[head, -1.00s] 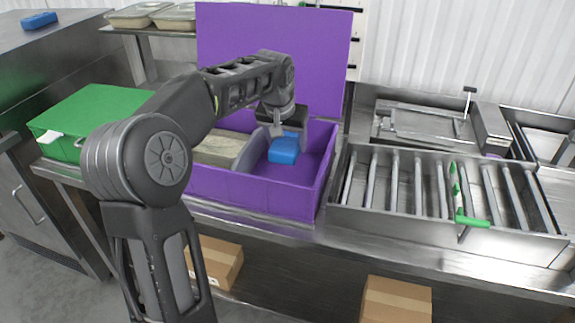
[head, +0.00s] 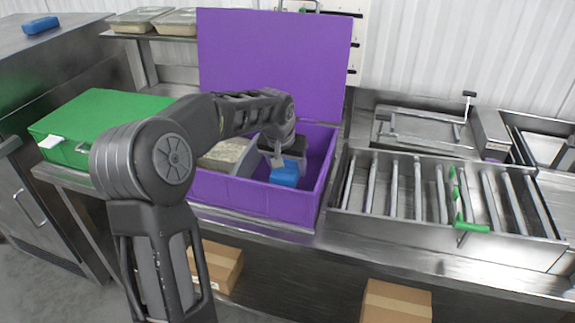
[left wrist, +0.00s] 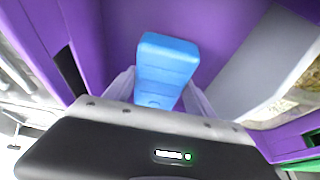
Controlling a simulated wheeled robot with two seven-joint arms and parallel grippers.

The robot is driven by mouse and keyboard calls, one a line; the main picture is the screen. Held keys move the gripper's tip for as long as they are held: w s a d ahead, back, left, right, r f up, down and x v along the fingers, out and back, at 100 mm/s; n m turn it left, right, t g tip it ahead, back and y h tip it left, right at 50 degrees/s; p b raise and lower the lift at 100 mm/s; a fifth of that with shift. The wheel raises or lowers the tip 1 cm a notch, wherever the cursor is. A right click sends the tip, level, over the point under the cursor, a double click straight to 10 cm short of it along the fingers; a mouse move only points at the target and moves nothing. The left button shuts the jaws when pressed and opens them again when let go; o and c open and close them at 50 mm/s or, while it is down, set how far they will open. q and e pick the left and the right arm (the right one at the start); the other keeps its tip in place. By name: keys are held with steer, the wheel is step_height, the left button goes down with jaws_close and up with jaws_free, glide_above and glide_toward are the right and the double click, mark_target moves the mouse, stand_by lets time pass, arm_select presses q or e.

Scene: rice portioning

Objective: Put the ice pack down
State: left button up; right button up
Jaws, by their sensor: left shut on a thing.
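The blue ice pack (head: 285,174) is inside the open purple box (head: 255,203), in the compartment right of a grey divider (head: 247,160). My left gripper (head: 281,160) reaches down into the box and is shut on the ice pack. In the left wrist view the ice pack (left wrist: 166,68) sticks out beyond the gripper (left wrist: 158,92), with purple walls around it. I cannot tell whether it touches the box floor. My right gripper is not in view.
A food tray (head: 222,155) lies in the box's left compartment. The purple lid (head: 275,60) stands open behind. A closed green box (head: 80,125) is at the left. A metal roller rack (head: 405,190) stands at the right. Another blue pack (head: 41,25) lies on the far-left counter.

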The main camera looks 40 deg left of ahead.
arm_select(q)
steer(key=shift+f+b, duration=0.5)
steer(key=shift+f, duration=0.1)
steer(key=o, duration=1.7)
steer(key=shift+o, duration=0.2)
steer(key=shift+r+p, duration=0.6)
steer(key=shift+r, duration=0.1)
steer(key=b+v, duration=0.1)
steer(key=v, duration=1)
steer(key=shift+s+r, duration=0.2)
steer(key=shift+r, duration=0.15)
steer(key=shift+d, duration=0.1)
